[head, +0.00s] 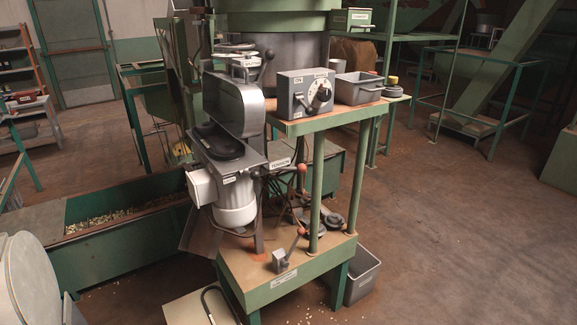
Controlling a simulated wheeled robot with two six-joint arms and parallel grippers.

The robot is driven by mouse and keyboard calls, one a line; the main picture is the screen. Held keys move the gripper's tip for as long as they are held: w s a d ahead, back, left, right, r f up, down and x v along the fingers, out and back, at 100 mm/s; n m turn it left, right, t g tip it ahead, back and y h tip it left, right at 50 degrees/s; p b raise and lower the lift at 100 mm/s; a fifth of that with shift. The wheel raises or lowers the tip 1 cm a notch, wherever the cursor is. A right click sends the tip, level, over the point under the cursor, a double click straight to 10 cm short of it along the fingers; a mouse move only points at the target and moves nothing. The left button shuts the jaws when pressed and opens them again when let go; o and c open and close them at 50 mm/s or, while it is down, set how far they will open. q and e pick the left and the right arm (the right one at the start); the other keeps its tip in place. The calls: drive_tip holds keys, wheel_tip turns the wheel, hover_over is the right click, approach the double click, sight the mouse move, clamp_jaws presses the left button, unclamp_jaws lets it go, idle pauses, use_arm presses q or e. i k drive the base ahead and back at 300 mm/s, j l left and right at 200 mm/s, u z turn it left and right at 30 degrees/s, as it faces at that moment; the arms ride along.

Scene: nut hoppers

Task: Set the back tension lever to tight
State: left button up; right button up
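A green and grey machine stands in the middle of the head view. A plate labelled TENSION (281,163) sits on its right side below the steel hood (236,106). A lever with a reddish knob (302,168) sticks out beside that plate. A second reddish-knobbed lever (296,243) rises, tilted right, from a small grey block (281,261) on the lower green deck. A dark-knobbed lever (266,66) stands near the machine's top. I cannot tell which is the back tension lever, and its tight mark is not readable. Neither gripper shows.
A grey control box (305,94) with a dial and a grey bin (359,88) stand on the raised green shelf. A green trough (118,229) holding nuts is at left. The floor at right is mostly clear.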

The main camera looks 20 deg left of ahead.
sight(301, 168)
drive_tip(key=u, duration=0.3)
drive_tip(key=i+l+u, duration=0.4)
drive_tip(key=l, duration=0.25)
drive_tip(key=i+l+u, duration=0.25)
drive_tip(key=l+u, duration=0.2)
drive_tip(key=l, duration=0.25)
drive_tip(key=i+l, duration=0.1)
drive_tip(key=l, duration=0.3)
drive_tip(key=i+l, duration=0.15)
drive_tip(key=l, duration=0.25)
drive_tip(key=i+l, duration=0.1)
drive_tip(key=l, duration=0.3)
drive_tip(key=i+l+u, duration=0.1)
drive_tip(key=l, duration=0.35)
drive_tip(key=i+l, duration=0.1)
drive_tip(key=l, duration=0.3)
drive_tip(key=i+l, duration=0.1)
drive_tip(key=l, duration=0.3)
